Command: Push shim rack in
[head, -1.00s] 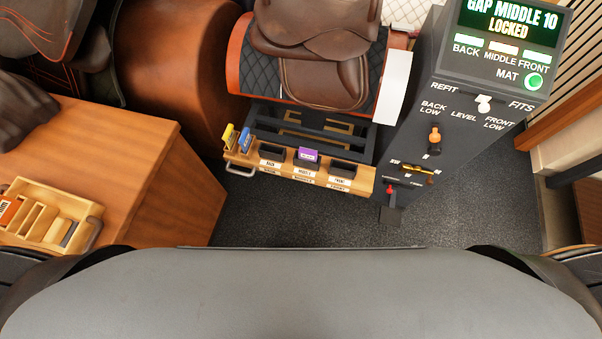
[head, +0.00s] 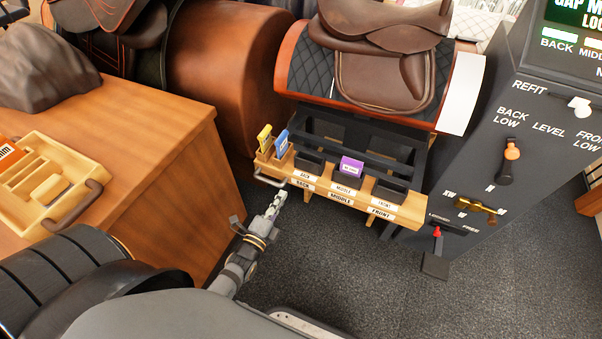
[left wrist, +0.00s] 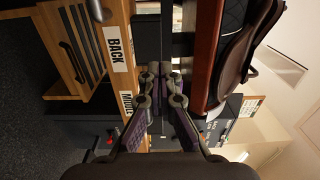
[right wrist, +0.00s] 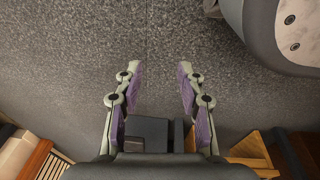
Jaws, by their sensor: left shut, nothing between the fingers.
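The shim rack (head: 322,188) is a light wooden front board with BACK, MIDDLE and FRONT labels and dark slots behind it. It stands out below the saddle stand. A purple shim (head: 351,167) sits in the middle slot. Yellow (head: 264,138) and blue (head: 281,143) shims stand at its left end, above a metal handle (head: 268,180). My left gripper (head: 279,196) is shut and empty, in front of the rack's left part; contact cannot be told. In the left wrist view the rack's board (left wrist: 126,80) shows beside the fingers. My right gripper (right wrist: 152,80) is open and empty over the floor.
A dark control post (head: 470,160) with levers stands right of the rack. A brown saddle (head: 385,60) rests on the stand above. A wooden table (head: 150,130) with a tray (head: 85,160) is at the left. Grey floor (head: 330,265) lies open in front.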

